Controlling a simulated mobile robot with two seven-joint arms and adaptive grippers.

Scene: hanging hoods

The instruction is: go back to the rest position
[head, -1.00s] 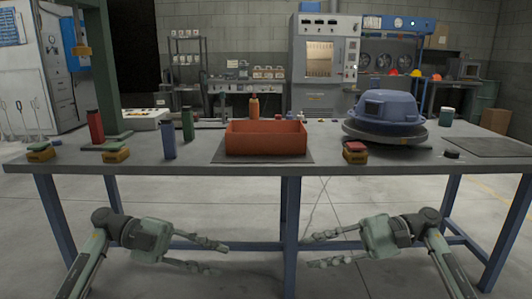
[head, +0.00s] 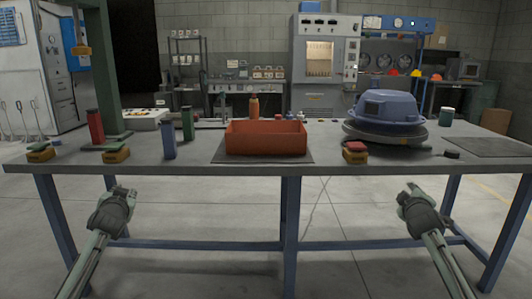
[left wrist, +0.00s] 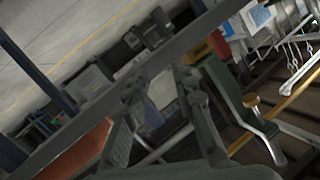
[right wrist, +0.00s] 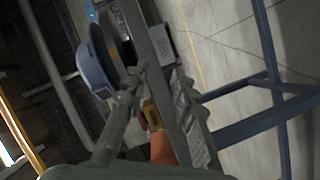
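My left gripper (head: 122,190) is in front of the table's near edge, low at the left of the head view, pointing forward. The left wrist view shows its two fingers apart with nothing between them (left wrist: 158,80). My right gripper (head: 410,190) is at about the same height on the right side, also in front of the table. The right wrist view shows its fingers apart and empty (right wrist: 158,74). Neither gripper appears to touch anything in the head view.
The grey workbench (head: 220,170) spans the view ahead. On it are an orange bin (head: 265,138), a blue hood-like unit (head: 388,107), a red bottle (head: 95,127), a blue bottle (head: 169,139) and a green bottle (head: 188,124). The floor between my arms is clear.

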